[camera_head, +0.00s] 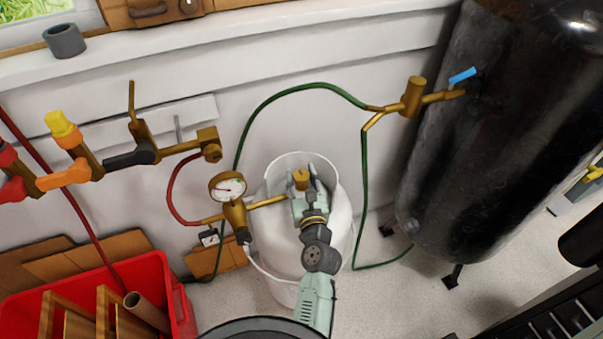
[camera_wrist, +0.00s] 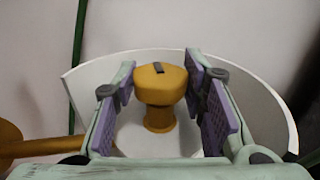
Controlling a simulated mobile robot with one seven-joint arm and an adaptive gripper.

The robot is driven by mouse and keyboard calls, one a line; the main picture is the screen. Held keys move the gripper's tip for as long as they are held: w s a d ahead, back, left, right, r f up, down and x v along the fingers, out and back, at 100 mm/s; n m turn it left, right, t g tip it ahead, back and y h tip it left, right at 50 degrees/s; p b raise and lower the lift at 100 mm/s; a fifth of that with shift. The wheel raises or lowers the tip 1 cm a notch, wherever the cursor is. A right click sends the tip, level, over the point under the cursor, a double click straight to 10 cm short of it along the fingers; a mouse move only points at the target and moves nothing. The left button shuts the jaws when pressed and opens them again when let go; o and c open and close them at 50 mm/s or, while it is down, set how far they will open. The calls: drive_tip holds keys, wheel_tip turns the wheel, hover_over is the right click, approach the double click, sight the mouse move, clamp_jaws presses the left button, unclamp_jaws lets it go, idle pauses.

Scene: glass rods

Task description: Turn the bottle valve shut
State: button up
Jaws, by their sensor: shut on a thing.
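The bottle valve is a brass knob (camera_head: 301,178) on top of the white gas bottle (camera_head: 275,257), inside its raised white collar. In the wrist view the knob (camera_wrist: 158,85) has a dark mark on its top and a narrower neck below. My gripper (camera_head: 304,188) reaches down inside the collar, over the bottle. In the wrist view my gripper (camera_wrist: 160,78) has one purple-padded finger on each side of the knob and is shut on it. The contact at the left pad is hard to make out. The collar (camera_wrist: 268,95) surrounds the fingers.
A brass regulator with a round gauge (camera_head: 227,187) joins the bottle from the left. Green hoses (camera_head: 364,190) run behind and beside the bottle. A black tank (camera_head: 480,150) stands right. A red crate (camera_head: 172,275) is lower left; coloured valves (camera_head: 65,175) line the left wall.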

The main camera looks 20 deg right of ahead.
drive_tip(key=shift+s+d+m+g+h, duration=0.1)
drive_tip(key=shift+m+g+h, duration=0.6)
drive_tip(key=shift+m+h, duration=1.2)
drive_tip(key=shift+g+h, duration=0.3)
drive_tip(key=shift+h, duration=0.6)
drive_tip(key=shift+m+g+h, duration=0.6)
drive_tip(key=shift+m+h, duration=0.2)
drive_tip(key=shift+h, duration=0.1)
drive_tip(key=shift+m+g+h, duration=1.1)
drive_tip(key=shift+g+h, duration=0.1)
drive_tip(key=shift+h, duration=0.1)
drive_tip(key=shift+m+g+h+b, duration=0.5)
drive_tip(key=shift+m+g+h, duration=0.8)
drive_tip(key=shift+g, duration=0.4)
drive_tip(key=shift+f, duration=0.1)
drive_tip(key=o, duration=1.2)
